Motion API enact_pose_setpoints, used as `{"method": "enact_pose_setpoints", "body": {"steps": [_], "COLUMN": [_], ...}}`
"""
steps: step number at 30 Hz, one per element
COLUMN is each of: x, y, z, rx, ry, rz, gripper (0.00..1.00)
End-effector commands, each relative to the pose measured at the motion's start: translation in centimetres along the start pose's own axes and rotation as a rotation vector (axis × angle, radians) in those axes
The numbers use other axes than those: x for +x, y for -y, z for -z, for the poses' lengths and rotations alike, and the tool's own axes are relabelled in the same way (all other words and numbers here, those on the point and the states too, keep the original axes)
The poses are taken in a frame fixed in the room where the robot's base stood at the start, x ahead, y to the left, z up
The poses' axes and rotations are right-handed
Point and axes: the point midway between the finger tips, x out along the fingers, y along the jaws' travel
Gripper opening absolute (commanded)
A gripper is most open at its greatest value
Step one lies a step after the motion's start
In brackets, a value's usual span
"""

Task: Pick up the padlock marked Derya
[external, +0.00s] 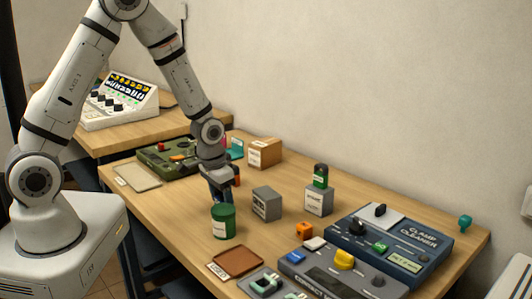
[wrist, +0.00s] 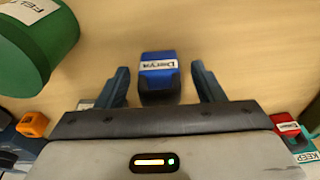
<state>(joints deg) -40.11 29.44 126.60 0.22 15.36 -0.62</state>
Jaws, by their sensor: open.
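The padlock marked Derya (wrist: 158,78) is blue with a white label and lies on the wooden table in the wrist view. My gripper (wrist: 160,78) is open, with one finger on each side of the padlock. Gaps show between the padlock and both fingers, so neither appears to touch it. In the external view my gripper (external: 222,190) points down just behind the green can. The padlock cannot be made out clearly there, as the gripper and the can cover that spot.
The green can (external: 223,222) stands close to my gripper. A grey box (external: 267,204) is to its right, and a brown tray (external: 238,261) lies in front. An orange block (external: 304,230) and the clamp cleaner unit (external: 405,240) are further right. A green case (external: 165,158) lies behind.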

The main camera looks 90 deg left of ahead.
Motion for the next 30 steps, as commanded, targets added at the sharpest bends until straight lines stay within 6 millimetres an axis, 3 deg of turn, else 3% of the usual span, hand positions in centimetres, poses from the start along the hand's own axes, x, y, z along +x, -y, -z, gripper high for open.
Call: {"method": "enact_pose_setpoints", "body": {"steps": [5, 23, 30], "x": [-0.01, -0.03, -0.15], "y": [0.0, -0.01, -0.01], "z": [0.01, -0.01, 0.04], "rx": [0.0, 0.0, 0.0], "ry": [0.0, 0.0, -0.001], "rz": [0.0, 0.0, 0.0], "gripper": [0.61, 0.12, 0.11]}}
